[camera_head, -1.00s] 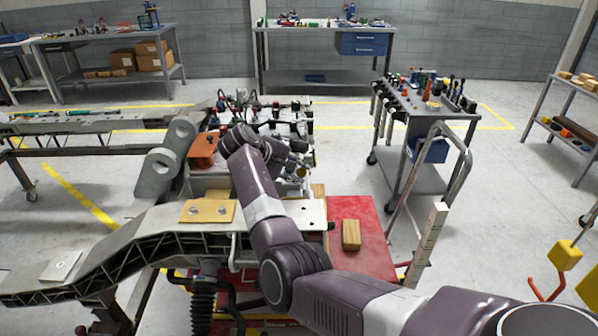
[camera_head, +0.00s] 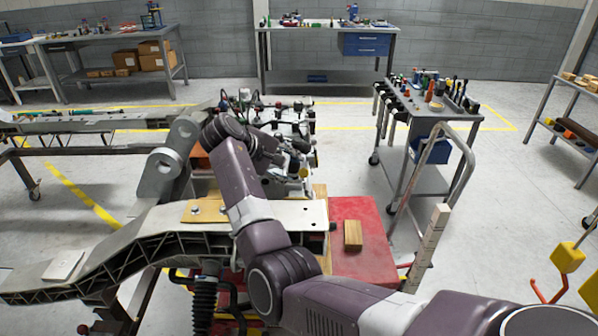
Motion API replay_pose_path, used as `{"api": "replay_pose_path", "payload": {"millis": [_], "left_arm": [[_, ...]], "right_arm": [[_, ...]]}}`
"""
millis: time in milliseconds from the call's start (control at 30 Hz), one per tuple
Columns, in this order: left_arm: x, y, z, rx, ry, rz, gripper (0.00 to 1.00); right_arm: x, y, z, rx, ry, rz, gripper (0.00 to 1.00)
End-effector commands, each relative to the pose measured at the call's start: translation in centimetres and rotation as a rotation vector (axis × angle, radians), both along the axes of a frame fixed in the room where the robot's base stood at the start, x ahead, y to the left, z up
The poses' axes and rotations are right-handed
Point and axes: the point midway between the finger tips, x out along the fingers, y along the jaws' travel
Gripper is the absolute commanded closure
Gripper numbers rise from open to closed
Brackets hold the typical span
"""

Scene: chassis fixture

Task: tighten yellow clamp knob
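My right arm reaches in from the lower right across the chassis frame (camera_head: 150,235). Its gripper (camera_head: 303,172) is at the far side of the frame's near rail, beside a cluster of metal fixture parts (camera_head: 290,125). The fingers are small and blend with these parts, so I cannot tell whether they are open or hold anything. I cannot clearly pick out a yellow clamp knob; the wrist and forearm cover part of the fixture. A tan plate with bolts (camera_head: 203,211) lies on the rail, left of my forearm. My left gripper is not in view.
A red surface (camera_head: 362,240) with a wooden block (camera_head: 353,235) lies right of the rail. A tool cart (camera_head: 425,108) stands beyond it. A yellow block (camera_head: 567,257) with orange hooks is at the far right. A grey ringed bracket (camera_head: 160,172) stands left of my wrist.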

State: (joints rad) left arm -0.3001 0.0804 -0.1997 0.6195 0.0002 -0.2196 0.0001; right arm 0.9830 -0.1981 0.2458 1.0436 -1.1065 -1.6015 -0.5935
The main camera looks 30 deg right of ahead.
Motion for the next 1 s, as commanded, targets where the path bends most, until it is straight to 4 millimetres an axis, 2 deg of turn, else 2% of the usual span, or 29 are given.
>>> {"api": "replay_pose_path", "payload": {"millis": [100, 333, 1000], "left_arm": [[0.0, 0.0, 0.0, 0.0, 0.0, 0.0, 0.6], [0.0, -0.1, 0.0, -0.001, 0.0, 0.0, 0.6], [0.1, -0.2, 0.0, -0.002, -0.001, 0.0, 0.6]], "right_arm": [[-0.4, 1.9, 1.7, 0.001, 0.0, 0.002, 0.61], [-1.0, 4.0, 3.7, 0.001, 0.001, -0.001, 0.61], [-1.1, 4.3, 4.0, 0.001, 0.002, 0.0, 0.61]]}}
